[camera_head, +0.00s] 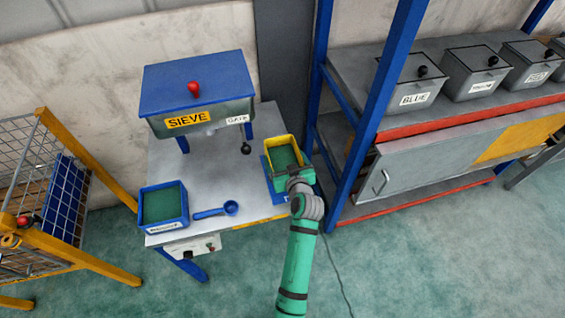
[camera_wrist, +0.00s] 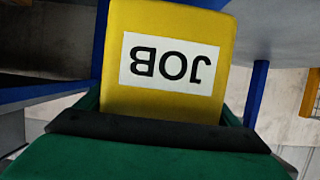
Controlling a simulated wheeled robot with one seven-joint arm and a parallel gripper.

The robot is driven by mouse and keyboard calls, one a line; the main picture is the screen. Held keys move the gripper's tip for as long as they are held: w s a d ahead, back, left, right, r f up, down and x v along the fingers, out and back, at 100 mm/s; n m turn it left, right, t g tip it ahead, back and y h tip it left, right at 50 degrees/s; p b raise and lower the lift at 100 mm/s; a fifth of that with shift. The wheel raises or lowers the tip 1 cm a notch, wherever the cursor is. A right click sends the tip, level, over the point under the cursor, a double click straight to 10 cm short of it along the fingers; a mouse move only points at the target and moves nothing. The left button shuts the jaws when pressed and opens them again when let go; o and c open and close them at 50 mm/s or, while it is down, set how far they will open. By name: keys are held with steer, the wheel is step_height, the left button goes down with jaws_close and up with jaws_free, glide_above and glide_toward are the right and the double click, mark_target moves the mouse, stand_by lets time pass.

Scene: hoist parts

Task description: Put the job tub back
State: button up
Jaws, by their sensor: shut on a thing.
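The job tub (camera_head: 270,146) is yellow with green contents, at the right end of the grey table (camera_head: 210,160). Its white label reading JOB faces the camera in the wrist view, where the tub (camera_wrist: 117,80) fills the upper middle. My gripper (camera_head: 292,174) is at the tub's near right side and is shut on it. In the wrist view the dark gripper edge (camera_wrist: 150,131) crosses just below the label; the fingertips are hard to make out. The tub is over or on a blue pad (camera_head: 268,183) at the table's right edge; I cannot tell whether it touches it.
A blue sieve box (camera_head: 200,85) with a red knob stands at the table's back. A blue tub (camera_head: 163,205) and blue scoop (camera_head: 217,210) lie at the front. A blue-framed shelf with lidded grey bins (camera_head: 412,82) stands close right. A yellow-framed cage (camera_head: 60,180) is left.

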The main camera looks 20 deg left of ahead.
mark_target(283, 167)
steer(key=shift+w+a+f, duration=0.3)
steer(key=shift+w+f, duration=0.1)
steer(key=shift+w, duration=0.05)
steer(key=shift+f, duration=1.55)
steer(key=shift+f, duration=0.15)
steer(key=o, duration=1.8)
steer(key=shift+f, duration=0.1)
steer(key=shift+c, duration=0.2)
